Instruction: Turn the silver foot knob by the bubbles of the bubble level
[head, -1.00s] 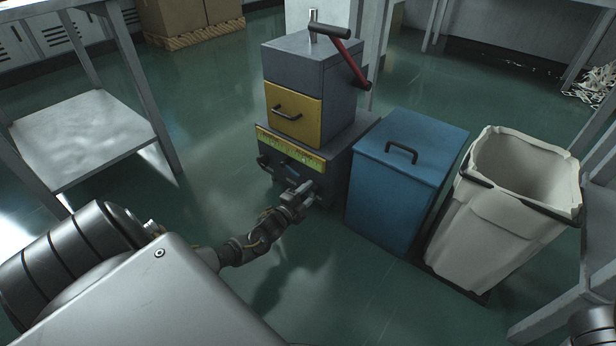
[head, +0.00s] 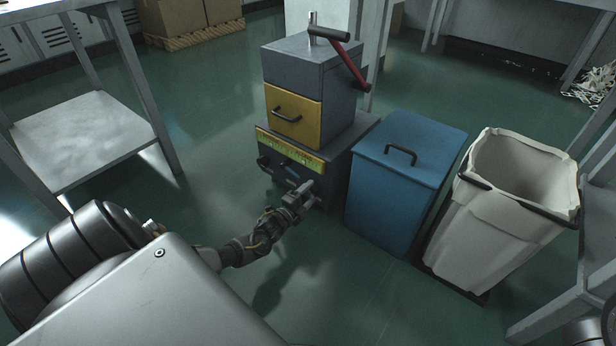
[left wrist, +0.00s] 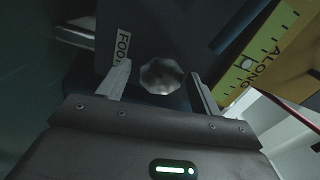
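The silver foot knob (left wrist: 162,76) is a faceted, pale metal knob on the dark front of the machine, beside a "FOOT" label (left wrist: 122,46). My left gripper (left wrist: 161,84) is open, with one finger on each side of the knob and a visible gap to it. In the head view my left gripper (head: 306,189) is at the lower front of the grey machine and hides the knob. The yellow-green bubble level (head: 290,150) runs along the front above it. Its end marked "ALONG" shows in the left wrist view (left wrist: 262,62). My right gripper is out of view.
The grey machine (head: 310,63) has a yellow drawer (head: 292,117) and a red lever (head: 346,62). A blue bin (head: 398,190) stands close to its right, then a lined white bin (head: 490,225). The floor in front is clear.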

